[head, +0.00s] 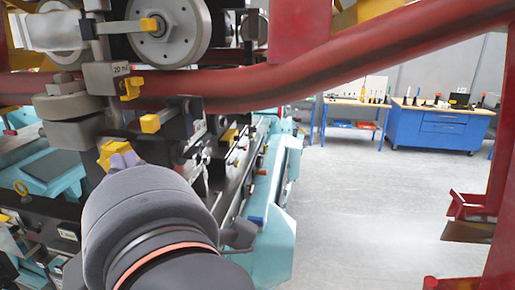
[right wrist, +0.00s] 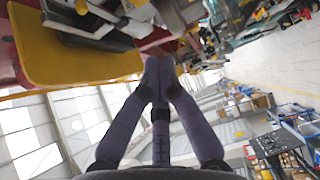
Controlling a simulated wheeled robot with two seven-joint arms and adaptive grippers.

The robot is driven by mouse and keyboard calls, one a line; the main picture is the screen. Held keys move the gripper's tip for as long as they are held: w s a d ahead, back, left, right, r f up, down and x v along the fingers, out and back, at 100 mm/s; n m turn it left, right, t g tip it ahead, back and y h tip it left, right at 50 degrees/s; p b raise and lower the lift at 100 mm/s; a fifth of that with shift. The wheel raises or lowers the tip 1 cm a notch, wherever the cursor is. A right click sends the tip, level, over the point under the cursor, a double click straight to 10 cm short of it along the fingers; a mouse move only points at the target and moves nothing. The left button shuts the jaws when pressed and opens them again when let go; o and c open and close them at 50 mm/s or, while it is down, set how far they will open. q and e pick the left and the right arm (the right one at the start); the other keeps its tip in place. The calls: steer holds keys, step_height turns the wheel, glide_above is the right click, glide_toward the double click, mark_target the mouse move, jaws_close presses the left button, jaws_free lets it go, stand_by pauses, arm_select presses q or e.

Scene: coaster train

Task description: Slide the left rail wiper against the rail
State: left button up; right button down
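The red rail (head: 330,72) is a thick tube crossing the head view from lower left to upper right. Below and beside it are yellow-ended parts: a small yellow piece (head: 131,88) close to the rail by a grey block marked "20", and a yellow-tipped bracket (head: 151,124) just under the rail. I cannot tell for sure which is the left rail wiper. My right gripper (right wrist: 159,66) has its purple fingertips together in the right wrist view, with nothing visible between them. In the head view its fingers are mostly hidden behind my dark wrist, near a yellow block. My left gripper is not in view.
A large grey wheel (head: 172,30) sits above the rail. Red supports (head: 500,200) stand at the right. A blue workbench (head: 440,130) stands far off, with open grey floor before it.

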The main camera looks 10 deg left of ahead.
mark_target(159, 126)
steer(key=w+a+p, duration=0.2)
steer(key=w+a, duration=0.1)
steer(key=w, duration=0.5)
steer(key=shift+w+a+p, duration=0.2)
steer(key=shift+a+p, duration=0.05)
steer(key=shift+p, duration=0.1)
steer(key=w, duration=0.5)
steer(key=shift+d, duration=0.2)
steer(key=shift+s, duration=0.1)
steer(key=shift+b, duration=0.3)
